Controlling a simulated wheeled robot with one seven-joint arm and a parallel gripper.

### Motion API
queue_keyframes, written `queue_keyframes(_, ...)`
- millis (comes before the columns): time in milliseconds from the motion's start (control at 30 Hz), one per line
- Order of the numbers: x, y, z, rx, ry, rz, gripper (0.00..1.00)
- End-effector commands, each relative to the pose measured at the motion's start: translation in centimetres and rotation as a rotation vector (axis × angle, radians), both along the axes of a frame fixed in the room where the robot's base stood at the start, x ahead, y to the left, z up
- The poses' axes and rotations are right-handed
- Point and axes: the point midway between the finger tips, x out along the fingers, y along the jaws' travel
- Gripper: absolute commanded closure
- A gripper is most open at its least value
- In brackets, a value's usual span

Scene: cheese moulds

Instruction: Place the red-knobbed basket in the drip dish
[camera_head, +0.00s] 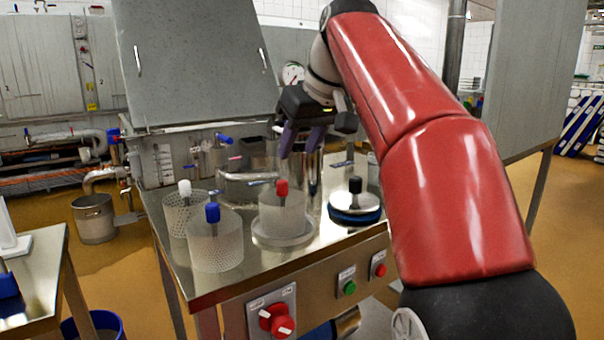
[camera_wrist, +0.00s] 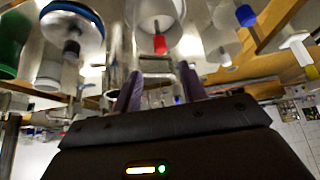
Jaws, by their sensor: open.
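The red-knobbed basket (camera_head: 281,214) is a pale, translucent cup with a red knob on a dark stem. It stands upright with its base in the shallow, pale drip dish (camera_head: 268,241), whose rim shows around it. In the wrist view the red knob (camera_wrist: 160,44) shows near the top, in front of the pale round shape of the basket and dish. My gripper (camera_head: 300,148) is open and empty, with dark purple fingers. It is above and behind the basket, apart from the knob. Its fingers (camera_wrist: 160,84) have nothing between them in the wrist view.
A white-knobbed basket (camera_head: 176,219) and a blue-knobbed basket (camera_head: 217,248) stand to the left. A black-knobbed item (camera_head: 355,203) with a blue band stands to the right. A shiny metal cylinder (camera_head: 311,180) is behind. The steel table's front edge has switches.

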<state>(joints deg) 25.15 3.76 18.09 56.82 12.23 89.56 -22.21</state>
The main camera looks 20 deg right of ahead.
Motion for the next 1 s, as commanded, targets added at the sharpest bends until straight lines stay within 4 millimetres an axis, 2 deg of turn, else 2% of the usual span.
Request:
queue_keyframes(300,-0.4,0.3,-0.1,-0.003,0.003,-0.005,0.58)
queue_keyframes(367,-0.9,0.8,-0.7,-0.008,0.009,-0.015,0.58)
queue_keyframes(467,-2.4,1.9,-2.6,-0.024,0.026,-0.051,0.58)
queue_keyframes(667,-8.2,3.3,-9.7,-0.053,0.051,-0.163,0.58)
queue_keyframes(900,-16.6,2.7,-20.8,-0.046,0.064,-0.268,0.58)
queue_keyframes(1000,-19.4,2.3,-25.1,-0.033,0.067,-0.293,0.58)
